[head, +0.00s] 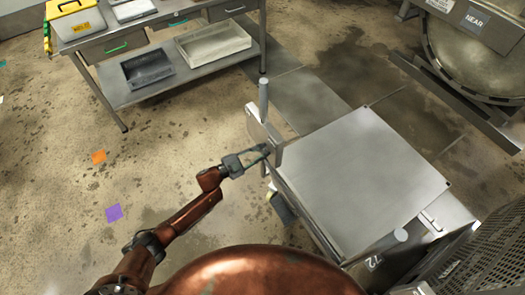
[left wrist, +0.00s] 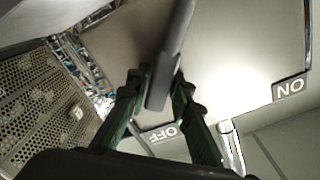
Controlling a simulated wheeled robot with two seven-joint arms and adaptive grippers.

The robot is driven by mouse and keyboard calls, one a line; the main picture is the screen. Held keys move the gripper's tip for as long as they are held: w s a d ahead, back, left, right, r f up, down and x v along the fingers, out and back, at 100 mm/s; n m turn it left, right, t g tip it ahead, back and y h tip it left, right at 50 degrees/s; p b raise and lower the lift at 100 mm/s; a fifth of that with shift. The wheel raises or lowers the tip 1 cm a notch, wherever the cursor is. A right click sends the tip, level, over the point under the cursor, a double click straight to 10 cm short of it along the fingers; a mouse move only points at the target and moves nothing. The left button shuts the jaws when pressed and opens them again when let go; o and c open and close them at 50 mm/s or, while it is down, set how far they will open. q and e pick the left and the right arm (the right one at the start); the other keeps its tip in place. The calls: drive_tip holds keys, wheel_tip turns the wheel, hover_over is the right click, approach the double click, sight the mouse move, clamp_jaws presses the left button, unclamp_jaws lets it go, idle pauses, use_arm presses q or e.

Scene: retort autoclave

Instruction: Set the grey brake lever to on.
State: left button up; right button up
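The grey brake lever (left wrist: 172,55) runs down from the top of the left wrist view, and its end sits between my left fingers. Its end points toward the OFF label (left wrist: 163,134); the ON label (left wrist: 290,88) is off to the right. My left gripper (left wrist: 162,85) has a finger close against each side of the lever and appears shut on it. In the head view my left gripper (head: 267,152) is at the left side of the grey-topped cart (head: 365,165), against a grey plate-like part that partly hides the fingertips. My right gripper is not in view.
A steel table (head: 160,35) with trays stands at the upper left. A round autoclave door (head: 475,55) marked NEAR is at the upper right. A perforated basket or panel (head: 470,245) is at the lower right. Open floor lies left of the cart.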

use_arm(q)
clamp_jaws()
idle(0.3)
drive_tip(key=shift+w+a+r+n, duration=0.15)
drive_tip(key=shift+w+r+n, duration=0.1)
drive_tip(key=shift+n, duration=0.15)
drive_tip(key=shift+w+a+r+n+p, duration=0.35)
drive_tip(key=shift+w+a+n, duration=0.15)
drive_tip(key=shift+n, duration=0.5)
drive_tip(key=shift+o, duration=2.3)
unclamp_jaws()
